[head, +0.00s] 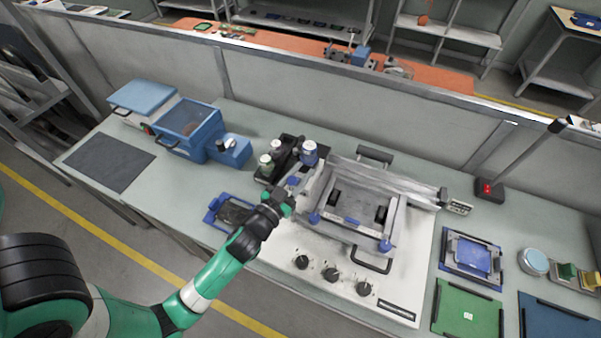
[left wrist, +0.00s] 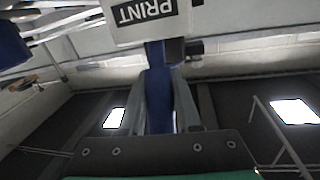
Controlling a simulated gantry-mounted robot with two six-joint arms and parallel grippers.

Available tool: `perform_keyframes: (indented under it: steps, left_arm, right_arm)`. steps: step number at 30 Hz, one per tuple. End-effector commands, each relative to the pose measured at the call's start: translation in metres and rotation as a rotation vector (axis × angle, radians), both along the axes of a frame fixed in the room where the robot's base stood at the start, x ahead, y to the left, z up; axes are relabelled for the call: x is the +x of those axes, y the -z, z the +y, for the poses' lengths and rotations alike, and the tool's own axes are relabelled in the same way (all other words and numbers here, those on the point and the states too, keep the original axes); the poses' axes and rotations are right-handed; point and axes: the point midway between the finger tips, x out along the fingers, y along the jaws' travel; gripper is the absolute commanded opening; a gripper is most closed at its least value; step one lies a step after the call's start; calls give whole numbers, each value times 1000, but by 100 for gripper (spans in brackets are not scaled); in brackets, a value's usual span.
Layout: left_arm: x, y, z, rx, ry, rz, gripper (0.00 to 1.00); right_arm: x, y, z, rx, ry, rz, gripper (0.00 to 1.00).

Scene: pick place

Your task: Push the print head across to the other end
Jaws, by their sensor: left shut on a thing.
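The stencil printer stands mid-bench, with a white base and a metal frame (head: 345,222) with blue corners. The print head (head: 309,152) appears to be at the left end of the printer's rail (head: 385,180); my arm and nearby parts make its outline hard to read. My left gripper (head: 291,190) is at that left end. In the left wrist view, my left gripper (left wrist: 158,112) is shut on the blue handle (left wrist: 158,90), with one finger on each side. A white label reading PRINT (left wrist: 145,18) is just beyond the handle. My right gripper is not in view.
A black holder with jars (head: 268,163) stands close left of the printer. A blue-framed tray (head: 228,212) lies in front of it. Blue boxes (head: 186,122) stand at the left. A red-button box (head: 487,190) and a blue-framed fixture (head: 471,255) are to the right.

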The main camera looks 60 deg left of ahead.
Motion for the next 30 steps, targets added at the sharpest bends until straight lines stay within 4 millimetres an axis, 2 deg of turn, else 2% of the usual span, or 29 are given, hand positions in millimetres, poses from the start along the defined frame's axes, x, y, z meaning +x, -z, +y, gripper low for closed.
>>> perform_keyframes:
  steps: [5, 6, 10, 18, 22, 26, 30]
  left_arm:
    - [-1, 1, 2, -3, -6, 2, 0]
    - [-1, 1, 2, -3, -6, 2, 37]
    - [-1, 1, 2, -2, -5, 2, 61]
    - [-1, 1, 1, -2, -3, 1, 62]
    - [-8, 3, -4, -3, -2, 3, 62]
    - [-28, 4, -16, -3, -3, 4, 62]
    - [-58, 7, -34, -3, 0, 4, 62]
  right_arm:
    - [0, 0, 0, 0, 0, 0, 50]
    - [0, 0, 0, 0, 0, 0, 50]
    - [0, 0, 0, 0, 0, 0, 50]
    - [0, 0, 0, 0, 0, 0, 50]
    - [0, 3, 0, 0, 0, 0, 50]
    - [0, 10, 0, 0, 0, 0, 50]
    - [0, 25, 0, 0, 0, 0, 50]
